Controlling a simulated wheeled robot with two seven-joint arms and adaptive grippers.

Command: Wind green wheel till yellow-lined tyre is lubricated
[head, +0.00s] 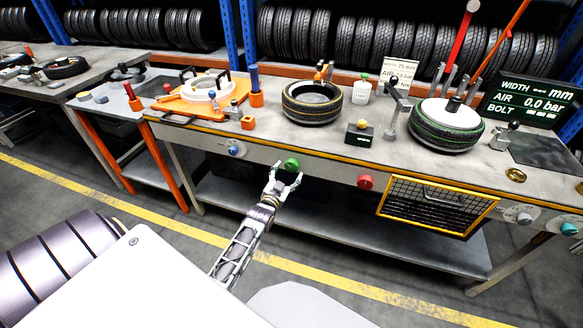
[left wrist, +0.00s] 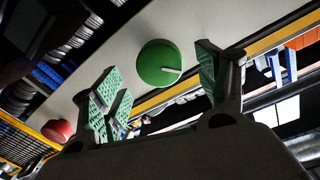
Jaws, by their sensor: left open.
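The green wheel (head: 292,164) is a round knob on the front panel of the workbench. In the left wrist view the green wheel (left wrist: 160,64) shows a white mark and lies beyond and between the fingers. My left gripper (head: 286,178) is open just below and in front of it; its green-padded fingers (left wrist: 162,88) show on both sides, and contact cannot be told. The yellow-lined tyre (head: 312,104) lies flat on the bench top above the wheel, with a small orange and yellow fitting (head: 323,72) at its far side. My right gripper is not in view.
A red knob (head: 365,182) and a wire basket (head: 436,205) are on the panel to the right; a blue knob (head: 233,150) is to the left. A green-lined tyre (head: 446,125) lies farther right. A lower shelf (head: 330,222) runs under the bench.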

